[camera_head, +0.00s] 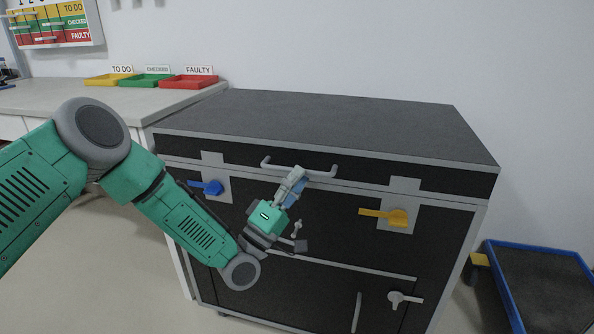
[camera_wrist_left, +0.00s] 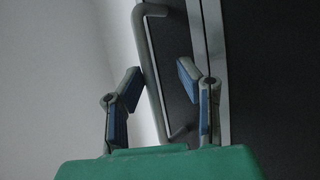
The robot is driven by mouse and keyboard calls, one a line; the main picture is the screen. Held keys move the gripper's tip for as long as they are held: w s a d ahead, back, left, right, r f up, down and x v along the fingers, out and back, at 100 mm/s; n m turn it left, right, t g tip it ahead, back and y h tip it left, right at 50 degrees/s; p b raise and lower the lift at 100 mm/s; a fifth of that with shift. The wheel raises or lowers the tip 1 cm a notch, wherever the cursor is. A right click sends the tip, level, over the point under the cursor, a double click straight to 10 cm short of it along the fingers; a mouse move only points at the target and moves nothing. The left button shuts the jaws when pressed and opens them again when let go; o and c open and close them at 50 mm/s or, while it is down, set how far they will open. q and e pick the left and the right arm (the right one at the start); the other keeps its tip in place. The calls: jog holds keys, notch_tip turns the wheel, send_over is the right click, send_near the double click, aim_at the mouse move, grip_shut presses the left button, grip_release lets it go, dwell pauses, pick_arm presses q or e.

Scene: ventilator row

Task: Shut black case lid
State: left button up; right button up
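The large black case (camera_head: 300,228) has grey edges, and its lid (camera_head: 320,120) lies level on top with no clear gap at the front seam. A grey bar handle (camera_head: 318,174) sticks out from the lid's front edge. My right gripper is out of view.
A white counter (camera_head: 95,99) at the left holds yellow, green and red trays (camera_head: 188,82). A blue-edged black cart (camera_head: 545,290) stands on the floor at the right. A grey lower handle (camera_head: 404,298) is on the case front. The lid's top is bare.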

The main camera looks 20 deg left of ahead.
pick_arm(q)
jog(key=shift+a+r, duration=0.1)
jog(key=shift+r, duration=0.15)
jog(key=v, duration=1.2)
jog(key=shift+f, duration=0.2)
jog(key=shift+w, duration=0.1)
